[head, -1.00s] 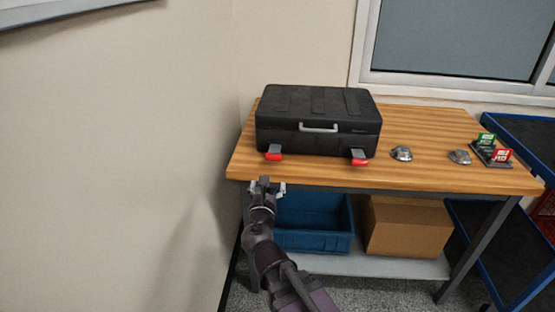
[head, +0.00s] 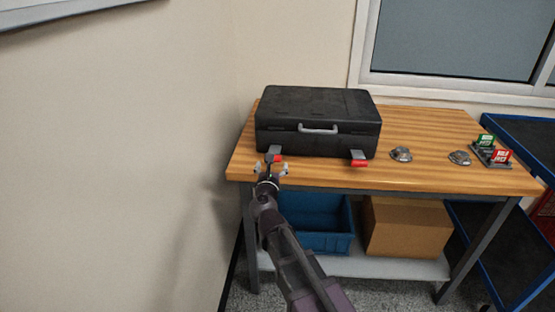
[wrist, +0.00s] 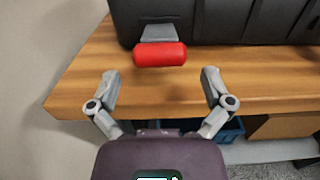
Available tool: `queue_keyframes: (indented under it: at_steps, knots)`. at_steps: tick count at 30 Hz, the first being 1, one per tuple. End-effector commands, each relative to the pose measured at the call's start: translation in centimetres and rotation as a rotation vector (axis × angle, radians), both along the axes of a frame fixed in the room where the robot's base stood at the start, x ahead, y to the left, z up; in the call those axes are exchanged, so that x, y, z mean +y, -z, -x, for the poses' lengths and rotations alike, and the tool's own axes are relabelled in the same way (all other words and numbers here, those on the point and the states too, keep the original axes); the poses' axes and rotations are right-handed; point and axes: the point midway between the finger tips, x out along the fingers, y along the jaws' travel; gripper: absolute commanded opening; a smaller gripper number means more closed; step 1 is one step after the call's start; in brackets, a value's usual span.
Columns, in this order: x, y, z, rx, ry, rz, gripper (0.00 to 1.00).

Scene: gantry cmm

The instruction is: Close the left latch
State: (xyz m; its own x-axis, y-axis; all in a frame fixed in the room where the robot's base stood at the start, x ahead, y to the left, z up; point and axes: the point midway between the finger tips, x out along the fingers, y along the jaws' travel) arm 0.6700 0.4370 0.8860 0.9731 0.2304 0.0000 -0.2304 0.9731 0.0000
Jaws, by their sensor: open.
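A black case (head: 318,115) with a grey handle stands on a wooden table (head: 430,178), its lid down. The left latch (head: 278,158) hangs out from the case's front, with a red tip and grey plate. It also shows in the wrist view, its red tip (wrist: 160,54) ahead of my fingers. The right latch (head: 359,159) sticks out in the same way. My gripper (head: 272,169) is open and empty at the table's front edge, just in front of the left latch. In the wrist view my gripper (wrist: 160,88) has its fingers spread wider than the red tip, apart from it.
Two silver domed objects (head: 401,154) and a stand with green and red blocks (head: 492,150) are on the table to the right. A wall (head: 120,150) rises close on the left. A blue bin (head: 312,222) and a cardboard box (head: 405,228) are on the shelf below.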

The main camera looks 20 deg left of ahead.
Motion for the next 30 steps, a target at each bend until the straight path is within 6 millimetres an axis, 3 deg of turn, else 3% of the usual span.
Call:
queue_keyframes:
  at_steps: [3, 9, 22, 23, 30]
  knots:
    - [0.5, 0.0, -1.9, 0.0, 0.001, 0.0, 1.0]
    - [0.9, 0.0, -3.4, 0.0, 0.0, 0.0, 1.0]
    - [0.9, 0.0, -3.9, 0.0, 0.0, 0.0, 1.0]
    - [0.9, 0.0, -3.9, 0.0, 0.0, 0.0, 0.97]
    - [0.9, 0.0, -3.9, 0.0, 0.0, 0.0, 0.26]
